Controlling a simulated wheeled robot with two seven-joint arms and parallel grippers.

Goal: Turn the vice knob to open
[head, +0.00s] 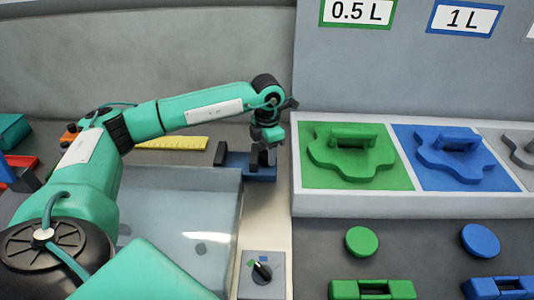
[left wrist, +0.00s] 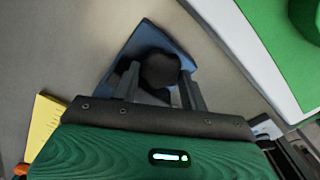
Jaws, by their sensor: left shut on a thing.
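The vice (head: 238,165) has a blue body and a dark upright jaw at its left end. It stands behind the grey tray, left of the green panel. My left gripper (head: 264,158) points down over its right end and is shut on the knob. In the left wrist view the dark round vice knob (left wrist: 158,70) sits between the two fingers, with the blue vice body (left wrist: 142,40) under it. In the head view the gripper hides most of the knob. My right gripper is not in view.
A tray (head: 238,205) with a clear-looking cover is in front of the vice. A raised bed holds green (head: 312,182) and blue (head: 404,165) panels with handled shapes. A small rotary switch (head: 262,271) is at the front. A yellow ruler-like strip (head: 172,143) lies left of the vice.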

